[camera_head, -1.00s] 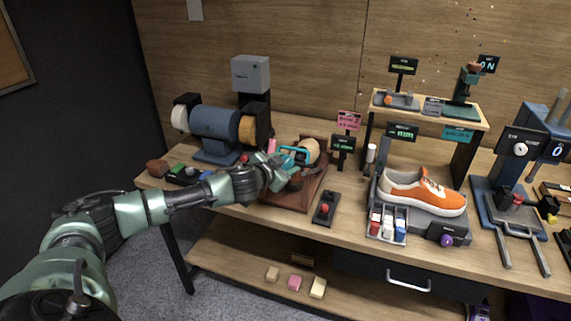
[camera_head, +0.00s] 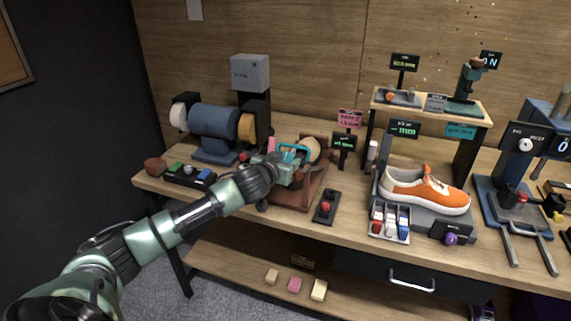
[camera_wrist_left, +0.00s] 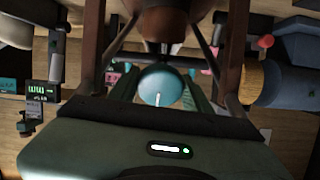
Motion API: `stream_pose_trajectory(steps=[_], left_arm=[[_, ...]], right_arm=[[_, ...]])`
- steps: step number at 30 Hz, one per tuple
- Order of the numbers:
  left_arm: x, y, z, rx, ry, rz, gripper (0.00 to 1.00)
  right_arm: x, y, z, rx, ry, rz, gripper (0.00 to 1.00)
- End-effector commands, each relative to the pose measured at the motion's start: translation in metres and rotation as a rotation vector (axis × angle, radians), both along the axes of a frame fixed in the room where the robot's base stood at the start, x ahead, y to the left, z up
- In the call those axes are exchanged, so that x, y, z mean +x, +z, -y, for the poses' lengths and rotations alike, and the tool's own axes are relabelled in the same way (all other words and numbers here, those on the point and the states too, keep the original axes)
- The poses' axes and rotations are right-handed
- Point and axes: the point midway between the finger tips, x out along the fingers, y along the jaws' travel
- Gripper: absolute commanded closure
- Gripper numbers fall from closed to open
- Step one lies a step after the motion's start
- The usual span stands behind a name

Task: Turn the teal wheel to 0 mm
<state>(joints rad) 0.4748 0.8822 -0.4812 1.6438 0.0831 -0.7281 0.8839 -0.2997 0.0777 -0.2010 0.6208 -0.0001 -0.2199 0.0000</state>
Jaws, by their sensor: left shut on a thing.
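The teal wheel (camera_wrist_left: 160,87) shows in the left wrist view as a round teal face with a white mark, between the two fingers of my left gripper (camera_wrist_left: 162,95). The gripper is shut on it. In the head view my left gripper (camera_head: 287,171) is at the wooden stretcher stand, and it hides the wheel. A teal bracket (camera_head: 295,148) and a pale wooden form (camera_head: 309,150) show just beyond it. A small display with green text (camera_head: 344,142) stands behind the stand; I cannot read its value. My right gripper is not in view.
The stand's brown base (camera_head: 307,193) sits on the bench. A blue grinder (camera_head: 214,121) is at the left, a red-button box (camera_head: 326,207) to the right. An orange sneaker (camera_head: 428,191) rests on a grey platform farther right. A low shelf is below.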

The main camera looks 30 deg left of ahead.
Motion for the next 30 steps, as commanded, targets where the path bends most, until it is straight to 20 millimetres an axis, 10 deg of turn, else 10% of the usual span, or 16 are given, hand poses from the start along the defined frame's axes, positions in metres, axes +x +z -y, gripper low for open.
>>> stream_pose_trajectory(steps=[21, 22, 23, 30], left_arm=[[0.0001, 0.0008, -0.0006, -0.076, 0.050, 0.019, 0.92], [0.0001, 0.0008, -0.0006, -0.076, 0.050, 0.019, 0.43], [0.0001, 0.0008, -0.0005, -0.076, 0.050, 0.019, 0.35], [0.0001, 0.0005, -0.0003, -0.074, 0.049, 0.019, 0.30]], right_arm=[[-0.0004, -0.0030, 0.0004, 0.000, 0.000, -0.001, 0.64], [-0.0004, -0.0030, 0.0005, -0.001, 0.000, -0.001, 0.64], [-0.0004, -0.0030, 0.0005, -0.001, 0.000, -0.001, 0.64], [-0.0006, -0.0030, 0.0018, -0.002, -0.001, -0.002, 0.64]])
